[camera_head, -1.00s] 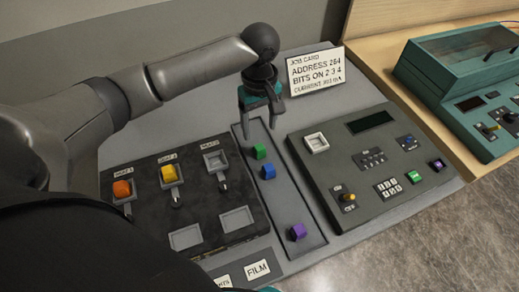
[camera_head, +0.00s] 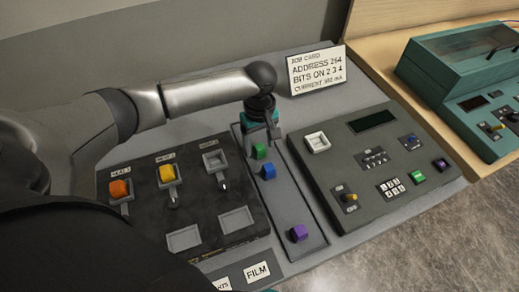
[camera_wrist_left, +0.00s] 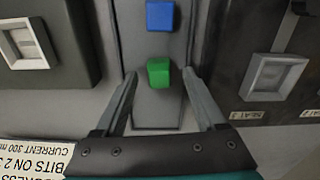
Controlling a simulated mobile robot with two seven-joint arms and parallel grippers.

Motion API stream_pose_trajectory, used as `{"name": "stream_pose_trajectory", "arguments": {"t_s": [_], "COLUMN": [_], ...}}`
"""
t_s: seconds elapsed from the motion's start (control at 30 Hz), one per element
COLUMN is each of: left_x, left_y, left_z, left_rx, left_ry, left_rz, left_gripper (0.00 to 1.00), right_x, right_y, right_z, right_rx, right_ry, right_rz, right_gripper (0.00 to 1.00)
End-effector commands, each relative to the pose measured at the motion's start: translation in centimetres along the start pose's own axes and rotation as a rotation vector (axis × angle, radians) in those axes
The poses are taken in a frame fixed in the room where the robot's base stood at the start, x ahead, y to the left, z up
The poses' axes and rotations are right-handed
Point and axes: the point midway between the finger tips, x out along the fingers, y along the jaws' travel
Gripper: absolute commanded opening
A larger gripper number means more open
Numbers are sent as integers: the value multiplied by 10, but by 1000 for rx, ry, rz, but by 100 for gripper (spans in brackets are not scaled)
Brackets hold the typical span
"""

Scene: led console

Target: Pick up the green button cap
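The green button cap (camera_head: 259,151) lies at the far end of a narrow grey tray (camera_head: 290,205), just beyond the blue cap (camera_head: 268,172). My left gripper (camera_head: 262,135) is low over that far end, right behind the green cap. In the left wrist view the green cap (camera_wrist_left: 158,72) is just ahead of and between the two spread fingertips of the left gripper (camera_wrist_left: 160,82), with a gap on both sides. The left gripper is open and empty. My right gripper is not in view.
A purple cap (camera_head: 299,233) lies at the tray's near end. A dark panel with orange (camera_head: 120,188) and yellow (camera_head: 167,173) caps is to the left. A grey console (camera_head: 375,165) is to the right. A job card (camera_head: 317,71) stands behind.

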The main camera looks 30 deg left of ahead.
Motion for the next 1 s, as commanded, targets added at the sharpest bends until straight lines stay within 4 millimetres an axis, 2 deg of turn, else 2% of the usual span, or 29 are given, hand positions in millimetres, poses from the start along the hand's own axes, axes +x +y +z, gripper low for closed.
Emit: {"name": "stream_pose_trajectory", "arguments": {"t_s": [0.07,0.63,1.0], "left_x": [0,0,-1], "left_y": [0,0,0], "left_z": [0,0,0], "left_rx": [0,0,0], "left_ry": [0,0,0], "left_rz": [0,0,1], "left_gripper": [64,0,0], "right_x": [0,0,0], "right_y": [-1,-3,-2], "right_z": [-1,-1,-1], "right_rx": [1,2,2], "right_ry": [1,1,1], "right_rz": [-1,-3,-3], "right_gripper": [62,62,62]}}
